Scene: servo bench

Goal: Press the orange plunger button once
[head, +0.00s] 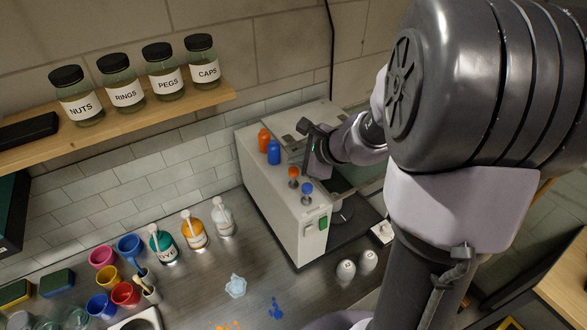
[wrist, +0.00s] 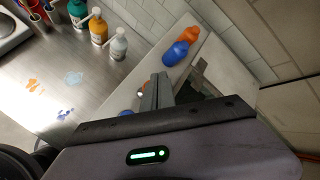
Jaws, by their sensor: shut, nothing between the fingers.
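The orange plunger button (head: 293,173) stands on top of a pale box-shaped machine (head: 270,200), with a blue plunger button (head: 307,188) nearer the front. My gripper (head: 306,170) is shut and empty, pointing down over the machine, just right of the orange button in the head view. In the wrist view my closed fingers (wrist: 155,92) show, and a small part of the orange button (wrist: 141,92) peeks out beside them, mostly hidden. The blue button (wrist: 126,113) is partly visible there. I cannot tell whether the fingers touch the orange button.
An orange bottle (head: 264,138) and a blue bottle (head: 274,153) stand behind the buttons on the machine. A green switch (head: 323,222) is on its front. Bottles, coloured cups and paint spills lie on the bench to the left. A jar shelf (head: 120,125) hangs above.

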